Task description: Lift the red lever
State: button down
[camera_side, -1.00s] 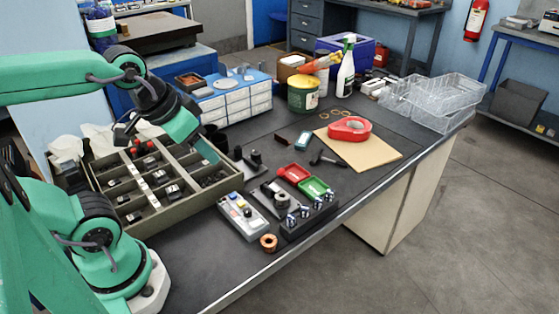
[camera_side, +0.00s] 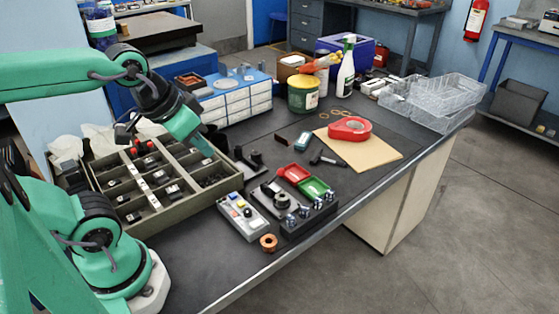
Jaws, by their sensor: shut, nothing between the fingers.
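My gripper (camera_side: 205,150) is shut and empty, pointing down and to the right above the far right part of the compartment tray. A grey control box (camera_side: 243,217) with small coloured parts on top lies on the bench to the right of the tray, apart from my gripper and lower in the picture. My gripper touches nothing that I can make out.
The compartment tray (camera_side: 150,232) holds small dark parts. Red (camera_side: 292,173) and green (camera_side: 314,188) trays, a black block with metal knobs (camera_side: 305,212) and a copper ring (camera_side: 268,243) lie near the control box. Red tape (camera_side: 349,128) lies farther right.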

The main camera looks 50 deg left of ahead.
jog(key=w, duration=0.2)
jog(key=g, duration=0.4)
send_over(274, 179)
jog(key=s+d, duration=0.3)
jog(key=s, duration=0.2)
jog(key=w+a+f+m+g, duration=0.1)
jog(key=w+a+f+g, duration=0.3)
jog(key=w+f, duration=0.8)
jog(key=shift+w+f, duration=0.25)
jog(key=shift+f, duration=0.05)
jog(key=shift+f, duration=0.1)
jog(key=shift+d+x, duration=0.15)
jog(key=shift+x, duration=1.5)
jog(key=shift+d+x, duration=0.15)
jog(key=shift+x, duration=1.5)
jog(key=shift+d+x, duration=0.15)
jog(key=shift+x, duration=1.45)
